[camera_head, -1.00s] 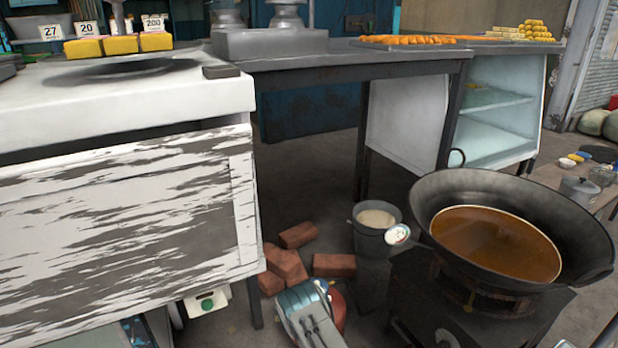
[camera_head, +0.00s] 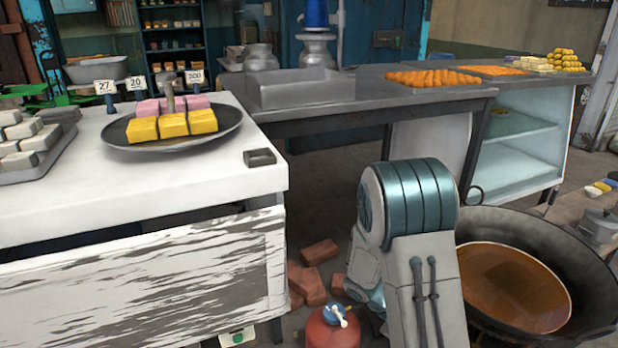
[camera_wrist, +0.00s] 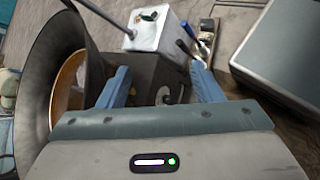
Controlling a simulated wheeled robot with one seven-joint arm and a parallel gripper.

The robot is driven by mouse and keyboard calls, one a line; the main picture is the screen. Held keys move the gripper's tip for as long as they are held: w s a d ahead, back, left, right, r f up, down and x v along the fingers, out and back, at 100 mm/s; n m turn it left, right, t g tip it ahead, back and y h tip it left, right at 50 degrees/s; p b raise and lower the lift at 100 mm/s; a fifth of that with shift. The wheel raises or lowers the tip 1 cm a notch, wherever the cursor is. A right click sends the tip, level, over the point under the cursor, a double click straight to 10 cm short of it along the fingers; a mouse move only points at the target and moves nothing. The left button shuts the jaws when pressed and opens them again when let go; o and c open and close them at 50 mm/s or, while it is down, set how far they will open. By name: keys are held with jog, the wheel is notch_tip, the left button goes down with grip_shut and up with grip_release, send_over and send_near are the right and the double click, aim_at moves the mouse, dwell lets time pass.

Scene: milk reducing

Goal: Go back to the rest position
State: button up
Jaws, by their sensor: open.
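My gripper (camera_wrist: 160,84) shows in the wrist view with its two blue fingers wide apart and nothing between them. In the head view only my grey and teal arm shows, raised in front of the wok's left side; the gripper itself is hidden there. In the wrist view the dark wok (camera_wrist: 42,60) is at the left, beside the left finger. In the head view the same wok (camera_head: 590,285), with brown liquid (camera_head: 515,285) in it, is at the lower right.
A white counter (camera_head: 215,180) with a tray (camera_head: 200,143) of yellow and pink blocks stands at the left. A grey table (camera_head: 370,108) is behind. A red gas cylinder (camera_head: 330,332) and bricks (camera_head: 308,285) are on the floor. A white box (camera_wrist: 155,32) is beyond the fingers.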

jog(key=s+a+r+m+t+y+p, duration=0.2)
jog(key=s+a+r+y+p, duration=0.1)
jog(key=r, duration=0.7)
jog(key=s+a+r+m+t+y+p, duration=0.2)
jog(key=a+r+p, duration=0.3)
jog(key=r, duration=0.6)
jog(key=s+a+r+m+t+y+p, duration=0.2)
jog(key=s+a+r+t+y+p, duration=0.1)
jog(key=r, duration=0.7)
jog(key=shift+s+a+r+y+p, duration=0.2)
jog(key=shift+s+a+y+p, duration=0.35)
jog(key=shift+y+p, duration=0.55)
jog(key=shift+s+d, duration=0.1)
jog(key=shift+d, duration=0.05)
jog(key=shift+s+r+t, duration=0.2)
jog(key=shift+s+t, duration=0.1)
jog(key=shift+s, duration=0.2)
